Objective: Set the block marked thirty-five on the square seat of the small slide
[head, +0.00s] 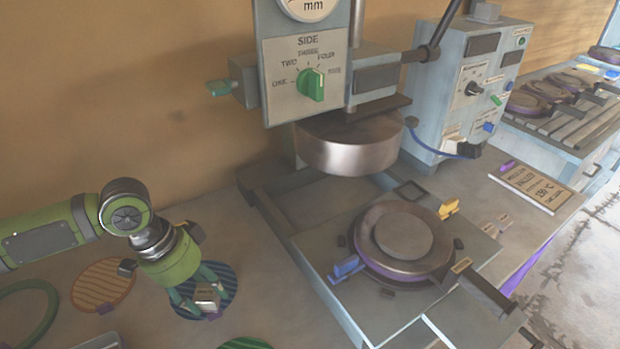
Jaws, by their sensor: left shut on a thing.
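My left gripper (200,295) reaches in from the left and points down over a dark blue striped round mat (228,278). It is shut on a small grey metal block (208,296); I cannot read any mark on the block. Whether the block touches the mat is hard to tell. A plate slide (345,295) juts out in front of the press and bears a round metal die (403,236). A small square-framed spot (410,191) lies behind the die; I cannot tell whether it is the small slide's square seat. My right gripper is not in view.
The press head (348,142) hangs above the bench behind the slide, with a green side dial (311,84). A control box (465,85) stands to its right. An orange striped mat (104,284) and a green ring (28,310) lie left. Bench between mats and slide is clear.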

